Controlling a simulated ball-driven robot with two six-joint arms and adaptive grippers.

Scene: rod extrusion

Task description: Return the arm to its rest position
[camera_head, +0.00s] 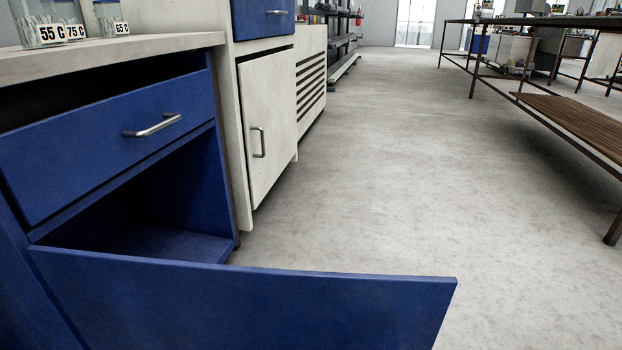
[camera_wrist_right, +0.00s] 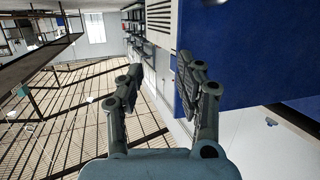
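My right gripper (camera_wrist_right: 161,72) shows in the right wrist view. Its two dark fingers stand apart, with nothing between them. Neither gripper shows in the head view, and my left gripper is in no view. In the head view a blue cabinet stands at the left. Its lower door (camera_head: 250,305) is swung open toward the floor, and the part of the inside that shows looks empty. Its drawer (camera_head: 110,145), with a metal handle (camera_head: 153,126), is above the opening. In the right wrist view, a large blue surface (camera_wrist_right: 250,50) lies to the right of the fingers, apparently the cabinet.
Glass containers with labels (camera_head: 75,32) stand on the worktop (camera_head: 120,53) above the drawer. A cream cabinet (camera_head: 268,120) stands beyond, its door looking closed. A bench with a wooden lower shelf (camera_head: 575,120) is at the right. The floor (camera_head: 400,150) between is clear.

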